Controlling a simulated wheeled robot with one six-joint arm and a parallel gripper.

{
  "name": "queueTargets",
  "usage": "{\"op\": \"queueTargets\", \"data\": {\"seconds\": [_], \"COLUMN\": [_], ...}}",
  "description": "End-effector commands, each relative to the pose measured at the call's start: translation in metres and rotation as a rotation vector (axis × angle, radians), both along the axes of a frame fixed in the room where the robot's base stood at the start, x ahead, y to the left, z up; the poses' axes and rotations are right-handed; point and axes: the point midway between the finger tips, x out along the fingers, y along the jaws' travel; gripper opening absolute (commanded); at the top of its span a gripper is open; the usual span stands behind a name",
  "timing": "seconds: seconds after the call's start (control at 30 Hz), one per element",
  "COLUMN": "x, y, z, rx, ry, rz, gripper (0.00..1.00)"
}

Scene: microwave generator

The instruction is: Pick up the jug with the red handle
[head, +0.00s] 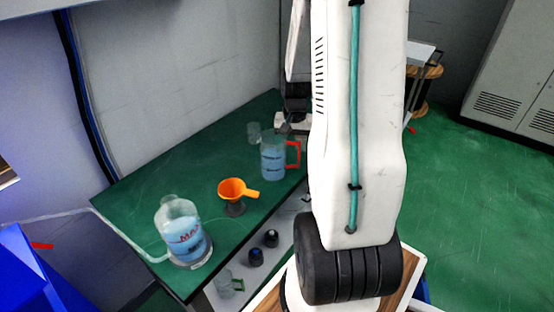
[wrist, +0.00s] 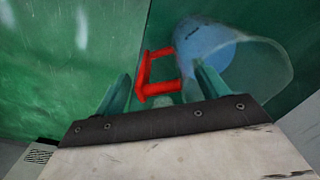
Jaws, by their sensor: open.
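The jug with the red handle (head: 273,160) stands on the green table near its right edge. It is clear with blue liquid inside, and its red handle (head: 293,154) faces right. In the wrist view the jug (wrist: 210,45) is at the upper right, and its red handle (wrist: 145,74) points left. My gripper (wrist: 162,74) is open. The handle shows between its two teal fingers, with the right finger overlapping the jug's side in the picture. I cannot tell whether the fingers touch it. In the head view my arm hides part of the area beside the jug.
On the green table (head: 140,190) stand an orange funnel (head: 236,188), a large bottle of blue liquid (head: 182,230) and a small clear beaker (head: 254,132). A clear jug with a green handle (head: 226,284) is lower down. Open green floor (head: 470,210) lies right.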

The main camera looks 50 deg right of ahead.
Motion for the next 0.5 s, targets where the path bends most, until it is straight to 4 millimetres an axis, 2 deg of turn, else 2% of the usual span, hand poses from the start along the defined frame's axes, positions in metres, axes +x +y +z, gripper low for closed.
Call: {"op": "queueTargets", "data": {"seconds": [0.1, 0.33, 0.37, 0.5], "x": [-0.0002, -0.0001, -0.0001, -0.0002], "y": [0.0000, -0.0003, -0.0002, -0.0002], "z": [-0.0106, -0.0118, -0.0117, -0.0116], "rx": [0.001, -0.001, -0.001, -0.001], "ry": [0.001, -0.001, -0.001, -0.001], "rz": [0.000, 0.000, 0.000, 0.000], "gripper": [0.73, 0.73, 0.70, 0.31]}}
